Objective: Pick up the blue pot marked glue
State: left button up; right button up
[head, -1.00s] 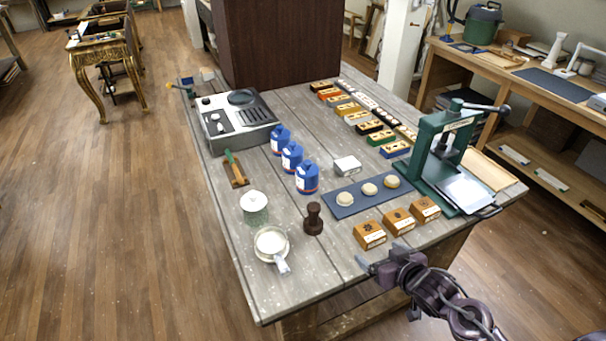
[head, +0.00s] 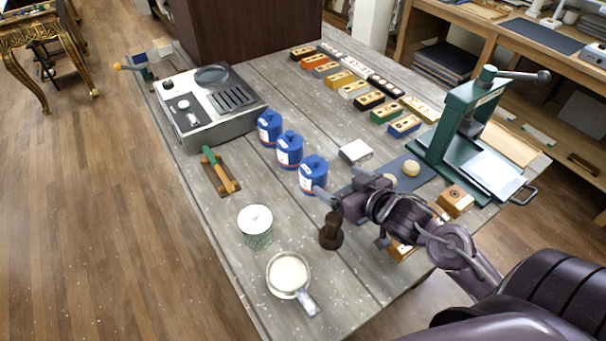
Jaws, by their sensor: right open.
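Three blue pots with white labels stand in a slanting row on the grey wooden table: a far blue pot (head: 269,128), a middle blue pot (head: 289,151) and a near blue pot (head: 312,172). The label writing is too small to read, so I cannot tell which is marked glue. My right gripper (head: 335,184) is open and empty, just right of and in front of the near pot. One finger looks close to that pot's lower right side; I cannot tell whether it touches. My left gripper is out of view.
A dark brown stamp (head: 331,232) stands just below my right gripper. A white-lidded jar (head: 256,226) and a white-filled pan (head: 289,272) are nearer the front. A small white box (head: 355,151), blue mat (head: 425,171) and green press (head: 464,130) lie to the right.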

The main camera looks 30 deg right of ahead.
aim_at(324, 174)
jog(key=p+x, duration=0.1)
jog(key=x, duration=0.5)
jog(key=shift+s+f, duration=0.1)
jog(key=shift+w+f, duration=0.3)
jog(key=shift+w, duration=0.2)
jog(key=shift+w+a+p, duration=0.1)
jog(key=shift+w+p, duration=0.1)
jog(key=shift+p, duration=0.1)
jog(key=x, duration=0.1)
jog(key=p+x, duration=0.1)
jog(key=x, duration=0.2)
jog(key=shift+w+a, duration=0.15)
jog(key=shift+a, duration=0.15)
jog(key=shift+w+f+p, duration=0.25)
jog(key=shift+p, duration=0.05)
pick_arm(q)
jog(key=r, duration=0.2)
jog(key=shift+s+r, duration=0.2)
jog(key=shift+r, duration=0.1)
pick_arm(e)
jog(key=shift+s, duration=0.1)
jog(key=shift+c, duration=0.2)
